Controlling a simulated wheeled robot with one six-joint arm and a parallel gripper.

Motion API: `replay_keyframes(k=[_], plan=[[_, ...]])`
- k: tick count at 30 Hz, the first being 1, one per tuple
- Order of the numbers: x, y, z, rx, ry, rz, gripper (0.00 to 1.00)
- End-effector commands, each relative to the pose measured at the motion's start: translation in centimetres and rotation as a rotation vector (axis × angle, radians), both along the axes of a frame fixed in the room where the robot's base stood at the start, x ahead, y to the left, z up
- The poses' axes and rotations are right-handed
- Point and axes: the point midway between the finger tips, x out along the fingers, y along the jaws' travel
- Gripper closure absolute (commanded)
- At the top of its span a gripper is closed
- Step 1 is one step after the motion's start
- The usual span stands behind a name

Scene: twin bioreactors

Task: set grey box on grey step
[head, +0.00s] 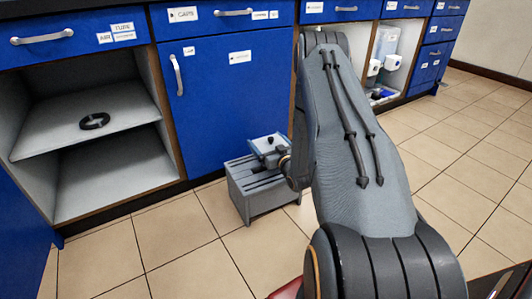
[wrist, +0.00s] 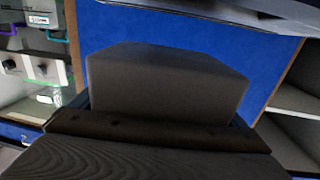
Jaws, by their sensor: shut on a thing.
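The grey step (head: 262,197), with dark slots across its top, stands on the tiled floor in front of a blue cabinet door. My gripper (head: 270,149) is low over the step's top. In the wrist view, the grey box (wrist: 165,80) shows as a plain dark block beyond the dark edge of my gripper (wrist: 158,122), which is shut on it. In the head view I cannot separate the box from the gripper. I cannot tell whether the box touches the step.
Blue cabinets (head: 228,95) run behind the step. An open cabinet (head: 90,150) at left has a black ring (head: 94,121) on its shelf. Another open cabinet at right holds white containers (head: 392,62). Tiled floor is clear left of the step and to the right.

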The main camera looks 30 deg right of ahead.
Motion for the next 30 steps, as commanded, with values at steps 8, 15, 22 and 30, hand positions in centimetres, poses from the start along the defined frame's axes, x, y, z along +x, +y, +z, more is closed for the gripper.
replay_keyframes(k=[8,15,22,30], plan=[[0.0,0.1,-4.0,0.001,0.001,0.0,0.31],[0.0,0.0,-3.9,0.0,0.0,0.0,0.31],[0.0,0.0,-4.3,0.0,0.0,0.0,0.0],[0.0,0.0,-4.1,0.0,0.001,0.0,0.0]])
